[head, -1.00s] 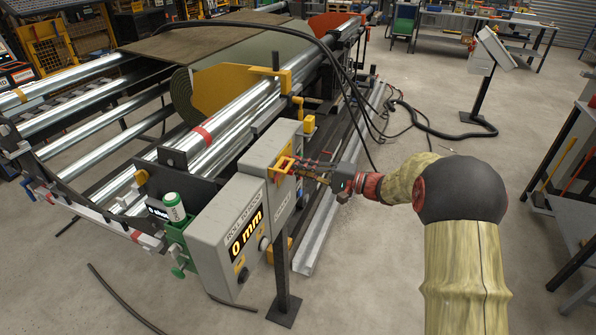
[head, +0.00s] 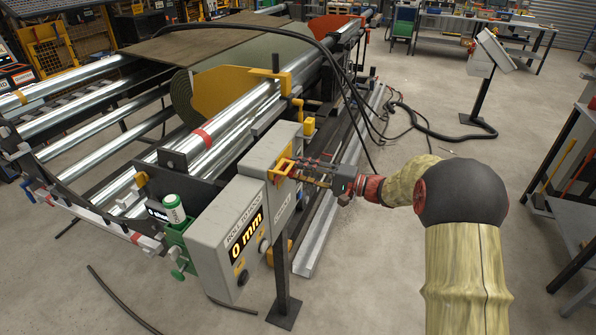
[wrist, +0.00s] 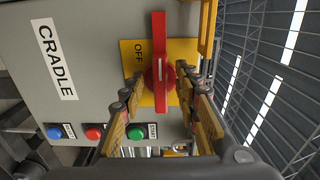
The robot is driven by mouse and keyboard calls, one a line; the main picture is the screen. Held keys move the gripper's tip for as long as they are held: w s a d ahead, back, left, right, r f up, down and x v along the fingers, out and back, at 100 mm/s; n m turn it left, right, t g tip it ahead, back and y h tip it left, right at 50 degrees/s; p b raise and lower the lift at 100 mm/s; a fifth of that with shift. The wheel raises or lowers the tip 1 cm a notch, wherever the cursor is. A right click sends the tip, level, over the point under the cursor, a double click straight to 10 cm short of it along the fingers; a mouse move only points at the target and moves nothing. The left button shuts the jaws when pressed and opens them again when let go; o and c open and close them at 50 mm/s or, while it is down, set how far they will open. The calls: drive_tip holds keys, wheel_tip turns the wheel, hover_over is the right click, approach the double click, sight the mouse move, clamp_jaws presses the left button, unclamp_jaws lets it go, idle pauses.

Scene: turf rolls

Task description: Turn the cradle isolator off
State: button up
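The cradle isolator's red handle (wrist: 160,60) sits on a yellow plate (wrist: 128,62) on the grey box marked CRADLE. In the wrist view, which is turned on its side, the handle runs top to bottom of the picture, with the word OFF beside its upper half. My gripper (wrist: 160,76) is open, with its fingers on either side of the handle's hub. Small gaps seem to remain, but contact is hard to judge. In the head view my gripper (head: 296,170) is at the yellow plate (head: 281,172), and its fingers hide most of the handle.
Blue (wrist: 54,132), red (wrist: 94,133) and green (wrist: 135,132) buttons sit near the isolator. A grey box with a 0 mm display (head: 246,237) adjoins on the left. A roller machine (head: 60,135) stands behind. Bare floor (head: 370,280) lies to the right.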

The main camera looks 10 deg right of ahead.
drive_tip(key=v, duration=1.1)
drive_tip(key=shift+s+d, duration=0.2)
drive_tip(key=shift+d, duration=0.1)
drive_tip(key=s+a+f+m+g+h, duration=0.2)
drive_tip(key=s+f+m+g, duration=0.15)
drive_tip(key=s+f, duration=0.45)
drive_tip(key=s+a+f+n+g+h, duration=0.25)
drive_tip(key=s+g+h, duration=0.25)
drive_tip(key=s, duration=0.5)
drive_tip(key=s+r+n+h+p, duration=0.2)
drive_tip(key=s+r+n+h, duration=0.3)
drive_tip(key=s, duration=0.6)
drive_tip(key=s+a+r+n+t+h+p, duration=0.1)
drive_tip(key=s+a+r, duration=0.1)
drive_tip(key=r, duration=0.4)
drive_tip(key=s+a+r+n+t+h+p, duration=0.1)
drive_tip(key=s+a+r+n+t, duration=0.1)
drive_tip(key=r, duration=0.4)
drive_tip(key=shift+a+h, duration=0.3)
drive_tip(key=shift+a, duration=0.05)
